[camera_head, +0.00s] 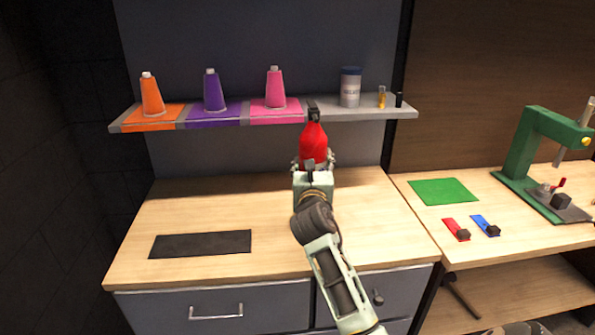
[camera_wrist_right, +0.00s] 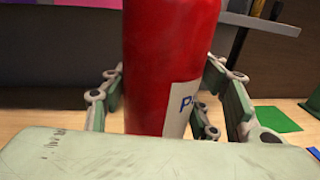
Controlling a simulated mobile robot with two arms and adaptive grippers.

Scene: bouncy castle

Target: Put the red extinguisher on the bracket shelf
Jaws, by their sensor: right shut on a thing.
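The red extinguisher (camera_head: 313,145) has a black top and is upright in my right gripper (camera_head: 313,163). In the head view its top reaches in front of the shelf's front edge, and its lower part is hidden by the gripper. In the right wrist view the extinguisher (camera_wrist_right: 165,65) stands between the fingers, with a white label at its lower right. The shelf (camera_head: 345,113) is a grey wall board; whether the extinguisher touches it I cannot tell. My left gripper is not in view.
Orange (camera_head: 151,95), purple (camera_head: 213,91) and pink (camera_head: 275,88) cones stand on matching shelf patches. A grey canister (camera_head: 350,87) and small bottle (camera_head: 381,97) stand right. The wooden counter (camera_head: 190,210) has a dark mat (camera_head: 201,244). A green press (camera_head: 525,150) is at right.

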